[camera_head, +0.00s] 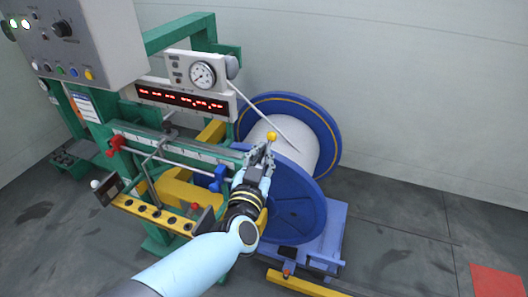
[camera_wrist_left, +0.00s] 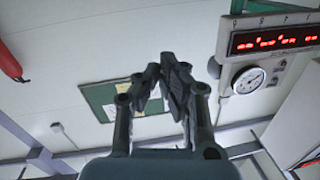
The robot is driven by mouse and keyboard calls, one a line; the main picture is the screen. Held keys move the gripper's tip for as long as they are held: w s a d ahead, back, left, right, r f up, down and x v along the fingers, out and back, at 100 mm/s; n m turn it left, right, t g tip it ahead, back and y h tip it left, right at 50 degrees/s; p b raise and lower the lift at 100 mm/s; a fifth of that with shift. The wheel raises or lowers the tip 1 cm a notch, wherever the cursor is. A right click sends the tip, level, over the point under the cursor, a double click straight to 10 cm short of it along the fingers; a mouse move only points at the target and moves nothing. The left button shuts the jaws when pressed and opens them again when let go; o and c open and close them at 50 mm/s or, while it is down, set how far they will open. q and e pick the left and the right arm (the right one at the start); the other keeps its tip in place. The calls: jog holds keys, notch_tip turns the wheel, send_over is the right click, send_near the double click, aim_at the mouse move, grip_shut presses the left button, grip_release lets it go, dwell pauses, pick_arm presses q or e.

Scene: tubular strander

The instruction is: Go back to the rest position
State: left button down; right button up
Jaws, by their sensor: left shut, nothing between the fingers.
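My left arm comes in from the bottom of the head view, and its gripper (camera_head: 263,150) is in front of the blue-flanged spool (camera_head: 297,215). Its fingers are shut with nothing between them. A yellow ball knob (camera_head: 271,136) shows right at the fingertips; I cannot tell whether they touch. In the left wrist view the gripper (camera_wrist_left: 165,65) has its fingertips together against the wall and a green notice board (camera_wrist_left: 105,100). My right gripper is not in view.
The green machine frame (camera_head: 175,32) carries a control box (camera_head: 105,50), a dial gauge (camera_head: 202,75) and a red digit display (camera_head: 180,98). Red (camera_head: 116,143) and blue (camera_head: 219,178) handles sit along the rail. A red floor patch (camera_head: 495,282) lies at right. Floor at right is mostly clear.

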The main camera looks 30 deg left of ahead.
pick_arm(q)
jog(key=s+f+m+g+h+b, duration=0.2)
jog(key=s+f+b, duration=0.3)
jog(key=f, duration=0.7)
jog(key=s+f+m+g+h+b, duration=0.1)
jog(key=s+f+b, duration=0.45)
jog(key=f, duration=0.65)
jog(key=s+f+m+g+h+b, duration=0.2)
jog(key=s+f+b, duration=0.35)
jog(key=f, duration=0.65)
jog(key=s+f+g+b, duration=0.1)
jog(key=s+f+g, duration=0.2)
jog(key=s+f, duration=0.3)
jog(key=s+a+f+n+g+b, duration=0.1)
jog(key=s+f+g, duration=0.3)
jog(key=s, duration=1)
jog(key=s+a+f+n+g+b, duration=0.1)
jog(key=s+f+g+b, duration=0.1)
jog(key=s+f, duration=0.7)
jog(key=shift+s+a+f+g+h, duration=0.15)
jog(key=shift+s+f+g+h, duration=0.25)
jog(key=shift+g, duration=0.4)
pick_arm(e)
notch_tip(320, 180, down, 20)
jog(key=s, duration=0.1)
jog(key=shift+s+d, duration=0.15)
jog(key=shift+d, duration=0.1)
pick_arm(q)
jog(key=shift+s, duration=0.1)
